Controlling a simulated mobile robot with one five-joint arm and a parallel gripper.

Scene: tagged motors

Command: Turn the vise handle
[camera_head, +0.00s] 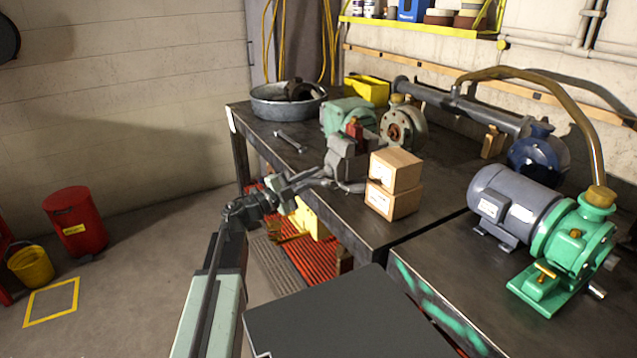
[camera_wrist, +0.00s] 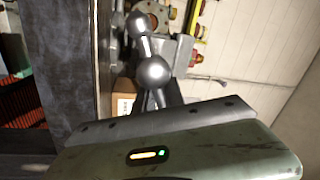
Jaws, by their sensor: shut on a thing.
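The grey vise (camera_head: 348,160) is mounted at the front edge of the dark workbench (camera_head: 262,150). Its metal handle (camera_head: 312,174) sticks out past the bench edge, towards my arm. In the wrist view the handle (camera_wrist: 151,72) is a grey bar with round knobs, just beyond the jaw. My gripper (camera_head: 284,186) is at the handle in front of the vise and is shut on it. The gripper body hides part of the handle in the head view. In the wrist view a green and grey gripper part (camera_wrist: 180,140) fills the bottom.
Two stacked cardboard boxes (camera_head: 394,184) stand right of the vise. A wrench (camera_head: 290,140) and a metal basin (camera_head: 287,100) are on the bench behind. A grey and green motor pump (camera_head: 545,230) stands at the right.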

